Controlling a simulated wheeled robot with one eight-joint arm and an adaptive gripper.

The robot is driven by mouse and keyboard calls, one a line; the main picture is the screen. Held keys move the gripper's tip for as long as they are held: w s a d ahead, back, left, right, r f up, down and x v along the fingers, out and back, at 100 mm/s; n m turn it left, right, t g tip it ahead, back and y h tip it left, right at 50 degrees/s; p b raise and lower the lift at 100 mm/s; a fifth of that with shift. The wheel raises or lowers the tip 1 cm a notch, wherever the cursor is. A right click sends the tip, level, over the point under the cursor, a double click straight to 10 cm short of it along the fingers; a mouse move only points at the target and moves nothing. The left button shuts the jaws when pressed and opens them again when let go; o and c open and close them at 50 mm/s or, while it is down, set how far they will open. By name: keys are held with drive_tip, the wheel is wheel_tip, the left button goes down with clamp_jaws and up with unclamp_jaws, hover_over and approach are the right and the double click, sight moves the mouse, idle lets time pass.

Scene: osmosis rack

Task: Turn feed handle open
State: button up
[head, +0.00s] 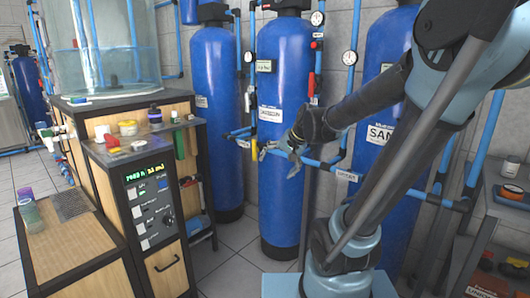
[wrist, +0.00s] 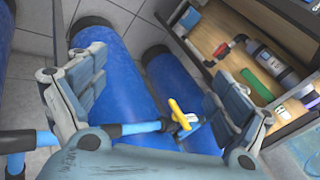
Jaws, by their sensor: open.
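A yellow valve handle (wrist: 181,113) sits on a blue pipe (wrist: 140,127) in the wrist view, with a small white tag beside it. No readable label shows whether it is the feed handle. It shows as a narrow yellow piece (head: 254,156) in the head view, just left of my gripper (head: 276,157). My gripper (wrist: 155,85) is open, its two fingers wide apart. In the wrist view the handle lies between them, nearer the right finger; no contact is visible. The exact gap in depth is unclear.
Tall blue tanks (head: 285,130) stand behind the pipes. Gauges (head: 349,58) and red handles (head: 312,84) are on the vertical pipes near my arm. A wooden cabinet (head: 103,190) with a control panel (head: 152,205) stands at left. The tiled floor between is clear.

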drive_tip(key=s+d+f+n+g+h, duration=0.1)
drive_tip(key=s+d+f, duration=0.4)
drive_tip(key=s, duration=0.5)
drive_tip(key=s+d+f+n+g+h, duration=0.1)
drive_tip(key=s+d+f+h, duration=0.3)
drive_tip(key=s+d, duration=0.5)
drive_tip(key=shift+s+d+f+n+g, duration=0.2)
drive_tip(key=shift+s+f+n+g, duration=0.2)
drive_tip(key=shift+n, duration=0.5)
